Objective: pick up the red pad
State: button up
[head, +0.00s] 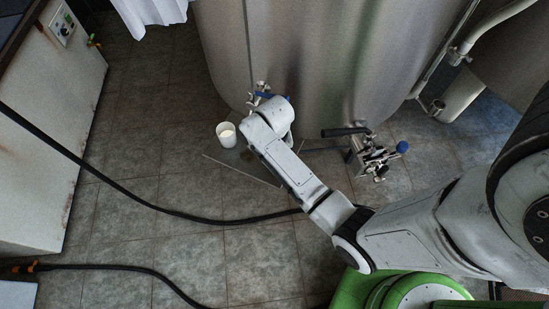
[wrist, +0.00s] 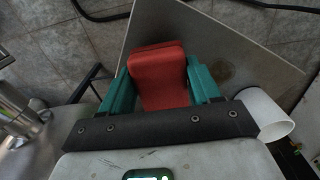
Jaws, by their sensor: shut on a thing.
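The red pad (wrist: 160,85) is a soft-looking red block with rounded edges, seen in the wrist view between my two teal fingers. My gripper (wrist: 162,78) is shut on it, one finger on each side. A flat grey plate (wrist: 225,45) on the floor shows beyond the pad. I cannot tell how far the pad is above the plate. In the head view my arm hides the gripper and the pad.
A white cup (head: 226,134) stands close by; it also shows right of the gripper in the wrist view (wrist: 268,112). The steel tank (head: 290,60) rises behind, with a valve fitting (head: 370,158) at right. A black hose (head: 130,190) crosses the tiled floor.

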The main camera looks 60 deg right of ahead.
jog(key=s+a+r, duration=0.3)
jog(key=s+r, duration=0.6)
jog(key=s, duration=0.4)
jog(key=shift+s+r, duration=0.25)
jog(key=shift+s, duration=0.05)
jog(key=shift+a, duration=0.1)
jog(key=o, duration=0.6)
jog(key=shift+c, duration=0.2)
jog(key=c, duration=0.4)
